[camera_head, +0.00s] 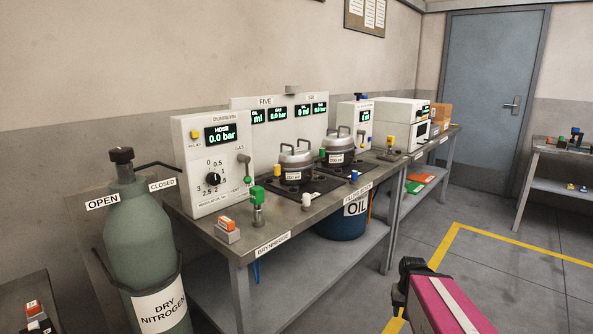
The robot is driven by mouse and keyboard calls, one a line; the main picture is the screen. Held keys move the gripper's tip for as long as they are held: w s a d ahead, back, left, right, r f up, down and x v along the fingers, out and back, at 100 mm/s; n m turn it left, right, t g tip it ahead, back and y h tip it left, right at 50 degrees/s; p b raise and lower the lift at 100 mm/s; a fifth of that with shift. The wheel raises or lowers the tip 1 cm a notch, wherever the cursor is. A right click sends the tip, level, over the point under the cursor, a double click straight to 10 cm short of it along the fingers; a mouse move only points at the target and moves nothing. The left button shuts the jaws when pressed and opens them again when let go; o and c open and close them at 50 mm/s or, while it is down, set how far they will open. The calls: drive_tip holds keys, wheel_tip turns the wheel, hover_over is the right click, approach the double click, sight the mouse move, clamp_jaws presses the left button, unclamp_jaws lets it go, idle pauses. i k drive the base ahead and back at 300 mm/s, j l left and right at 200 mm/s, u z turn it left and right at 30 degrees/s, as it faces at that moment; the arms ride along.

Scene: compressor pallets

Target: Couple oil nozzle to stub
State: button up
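Two grey compressors with lifting handles stand on dark pads on the bench, a nearer one (295,167) and a farther one (338,146). Small coloured fittings are around them: yellow (278,171), green (322,154) and blue (354,177). A green-topped fitting (258,206) and a yellow-topped fitting (390,145) stand upright on the bench. I cannot tell which fitting is the oil nozzle or which is its stub. A blue drum labelled OIL (343,223) is under the bench. My gripper (411,267) seems to be the dark end at lower right, apart from the bench; its fingers are unclear.
A dry nitrogen cylinder (140,240) stands at left. A white regulator box (212,165) reading 0.0 bar and a display panel (250,112) are on the bench (280,222). An orange-topped block (227,230) is near its front edge. Floor at right is clear up to another table (565,150).

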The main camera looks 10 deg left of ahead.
sight(390, 140)
drive_tip(key=i+l, duration=0.1)
drive_tip(key=i, duration=0.4)
drive_tip(key=i+l+u, duration=0.1)
drive_tip(key=i, duration=0.35)
drive_tip(key=i+l, duration=0.1)
drive_tip(key=i, duration=0.4)
drive_tip(key=i+l+u, duration=0.1)
drive_tip(key=i, duration=0.35)
drive_tip(key=l+z, duration=0.25)
drive_tip(key=i+j+u, duration=0.25)
drive_tip(key=k+l, duration=0.1)
